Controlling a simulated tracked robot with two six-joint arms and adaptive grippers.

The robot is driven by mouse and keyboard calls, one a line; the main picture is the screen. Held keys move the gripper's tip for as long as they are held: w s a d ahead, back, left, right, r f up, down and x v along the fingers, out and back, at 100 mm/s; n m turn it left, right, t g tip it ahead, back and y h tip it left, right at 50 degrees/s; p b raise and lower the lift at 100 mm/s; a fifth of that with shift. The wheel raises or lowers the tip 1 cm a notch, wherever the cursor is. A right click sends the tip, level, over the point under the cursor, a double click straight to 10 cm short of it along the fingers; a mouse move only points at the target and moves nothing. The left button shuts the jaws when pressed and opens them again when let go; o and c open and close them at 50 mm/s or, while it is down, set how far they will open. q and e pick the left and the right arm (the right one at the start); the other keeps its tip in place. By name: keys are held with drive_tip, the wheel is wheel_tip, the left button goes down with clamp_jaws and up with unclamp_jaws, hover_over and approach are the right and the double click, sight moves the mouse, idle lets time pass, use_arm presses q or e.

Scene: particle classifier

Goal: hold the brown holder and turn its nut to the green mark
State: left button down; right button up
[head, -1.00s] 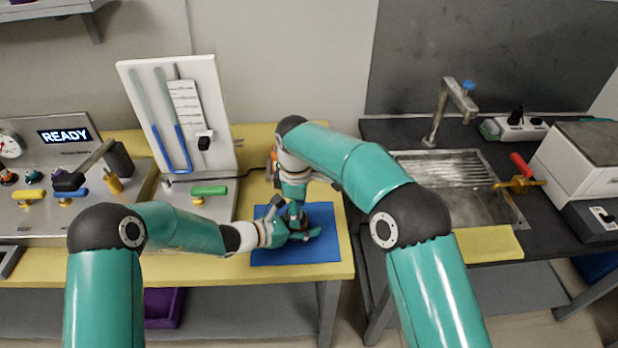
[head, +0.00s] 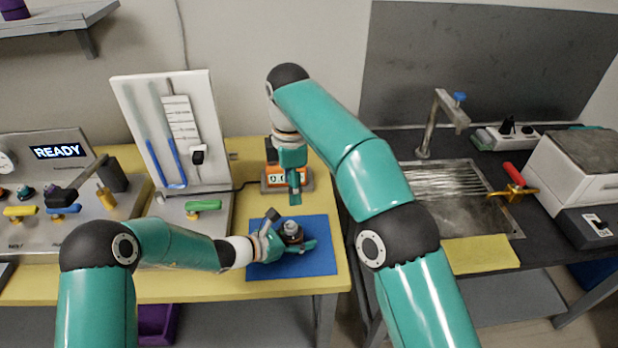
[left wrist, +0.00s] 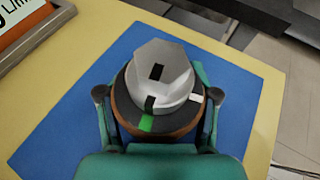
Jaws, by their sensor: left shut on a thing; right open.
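The brown holder (left wrist: 126,118) sits at the blue mat (head: 262,266), with my left gripper (head: 290,246) shut around it. In the left wrist view my left fingers (left wrist: 158,120) press its two sides. The grey hex nut (left wrist: 160,66) stands on top, with a black slot in its upper face and a black mark at its base. The holder's dark ring carries a green mark (left wrist: 146,123) and a white mark (left wrist: 196,98). The nut's black mark lies close to the green mark, nearly in line. My right gripper (head: 294,198) is open, above and behind the nut, apart from it.
An orange device with a digital display (head: 278,179) stands behind the mat. A white panel with blue tubes (head: 165,130) and a green-handled valve (head: 204,205) stand to the left. A sink (head: 455,195) is on the dark counter at right.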

drive_tip(key=shift+s+d+r, duration=0.3)
drive_tip(key=shift+d+r, duration=0.25)
drive_tip(key=shift+d, duration=0.3)
drive_tip(key=shift+s+d+r, duration=0.25)
drive_tip(key=shift+d+r, duration=0.3)
drive_tip(key=shift+d, duration=0.3)
use_arm(q)
drive_tip(key=shift+c, duration=0.8)
unclamp_jaws()
drive_tip(key=shift+a, duration=0.1)
